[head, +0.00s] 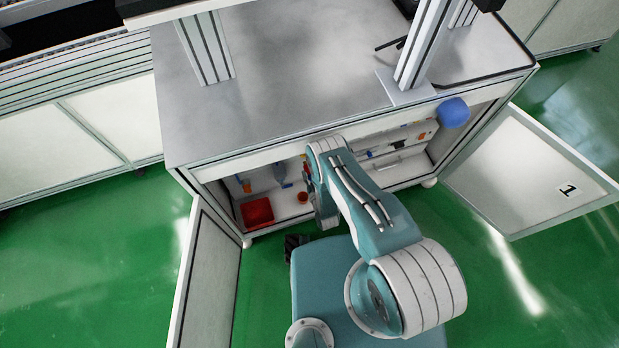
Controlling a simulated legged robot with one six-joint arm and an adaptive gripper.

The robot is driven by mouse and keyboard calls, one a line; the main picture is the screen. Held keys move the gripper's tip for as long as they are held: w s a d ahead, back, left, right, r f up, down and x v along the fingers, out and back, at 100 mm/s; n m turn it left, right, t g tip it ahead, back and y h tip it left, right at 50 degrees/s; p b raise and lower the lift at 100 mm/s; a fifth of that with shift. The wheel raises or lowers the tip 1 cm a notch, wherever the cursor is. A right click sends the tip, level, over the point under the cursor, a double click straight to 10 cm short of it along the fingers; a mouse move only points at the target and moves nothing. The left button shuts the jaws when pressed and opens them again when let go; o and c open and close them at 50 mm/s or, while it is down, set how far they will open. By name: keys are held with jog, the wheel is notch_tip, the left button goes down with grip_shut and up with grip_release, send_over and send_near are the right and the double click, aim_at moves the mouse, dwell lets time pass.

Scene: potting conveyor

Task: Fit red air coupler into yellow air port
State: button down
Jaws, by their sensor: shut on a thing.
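My arm reaches into the open cabinet under the metal bench, and its wrist end is just inside the front opening. My gripper is hidden behind my own arm links, so neither its fingers nor anything in them shows. A small round red thing (303,197) shows on the cabinet floor just left of my wrist; it is too small to tell if it is the air coupler. I cannot make out the yellow air port; small coloured fittings on the back panel are partly covered by my arm.
A red tray (257,213) sits at the cabinet's left. Cabinet doors stand open at the left (207,285) and right (530,175).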

jog(key=shift+w+a, duration=0.2)
jog(key=shift+w, duration=0.45)
jog(key=shift+d+r, duration=0.15)
jog(key=shift+d, duration=0.35)
jog(key=shift+a, duration=0.3)
dwell(0.6)
jog(key=shift+r+x, duration=0.15)
jog(key=shift+x, duration=0.6)
jog(key=shift+r+x, duration=0.15)
jog(key=shift+x, duration=0.55)
jog(key=shift+c, duration=1.9)
grip_release()
